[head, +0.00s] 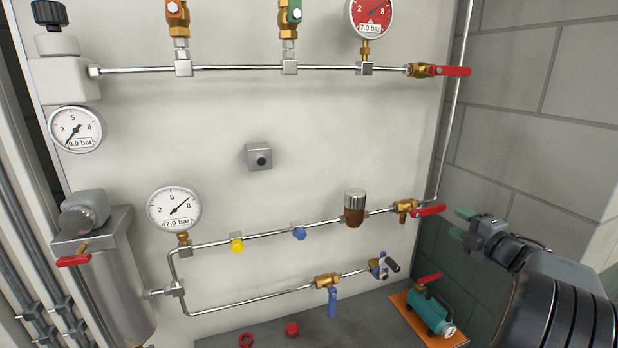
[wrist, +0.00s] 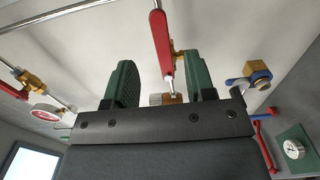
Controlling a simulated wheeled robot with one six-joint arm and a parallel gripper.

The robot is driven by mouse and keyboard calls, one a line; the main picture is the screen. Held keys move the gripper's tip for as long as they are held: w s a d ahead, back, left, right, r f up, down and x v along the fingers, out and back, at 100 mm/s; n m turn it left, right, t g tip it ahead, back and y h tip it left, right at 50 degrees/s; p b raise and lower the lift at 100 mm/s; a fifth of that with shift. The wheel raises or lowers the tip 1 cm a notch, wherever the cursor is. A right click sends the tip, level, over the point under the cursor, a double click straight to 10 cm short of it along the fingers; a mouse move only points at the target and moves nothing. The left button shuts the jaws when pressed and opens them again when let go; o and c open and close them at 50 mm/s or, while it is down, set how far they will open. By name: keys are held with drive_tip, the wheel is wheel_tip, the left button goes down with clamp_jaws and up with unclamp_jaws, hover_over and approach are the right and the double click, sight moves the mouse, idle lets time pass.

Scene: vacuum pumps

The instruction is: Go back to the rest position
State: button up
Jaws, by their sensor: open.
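My gripper (head: 466,226) is at the right in the head view, its green fingers pointing left toward the red-handled valve (head: 428,210) at the right end of the middle pipe. The fingers are apart from that handle. In the wrist view my gripper (wrist: 160,85) shows two green fingers spread wide with nothing held. A red handle (wrist: 162,50) shows between and beyond them in that view; I cannot tell its exact distance.
A pale panel (head: 330,115) carries pipes, gauges and valves. A grey block wall (head: 540,100) is at the right. Red caps (head: 292,329) lie on the dark bench.

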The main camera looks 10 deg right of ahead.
drive_tip(key=s+d+f+m+g+h, duration=0.35)
drive_tip(key=d+f+m+h, duration=0.35)
drive_tip(key=m+h, duration=0.4)
drive_tip(key=s+a+f+m+g, duration=0.2)
drive_tip(key=s+m+g, duration=0.1)
drive_tip(key=m+g, duration=0.35)
drive_tip(key=s+a+m+g+y, duration=0.1)
drive_tip(key=s+a, duration=0.3)
drive_tip(key=a, duration=0.8)
drive_tip(key=s+a+f+g+y, duration=0.1)
drive_tip(key=s+a+y, duration=0.2)
drive_tip(key=a, duration=0.8)
drive_tip(key=s+a+m+g+y, duration=0.1)
drive_tip(key=s+a+y, duration=0.2)
drive_tip(key=a, duration=0.9)
drive_tip(key=shift+s+a+f+m+y, duration=0.3)
drive_tip(key=shift+s+f+m+y, duration=0.1)
drive_tip(key=shift+s, duration=0.45)
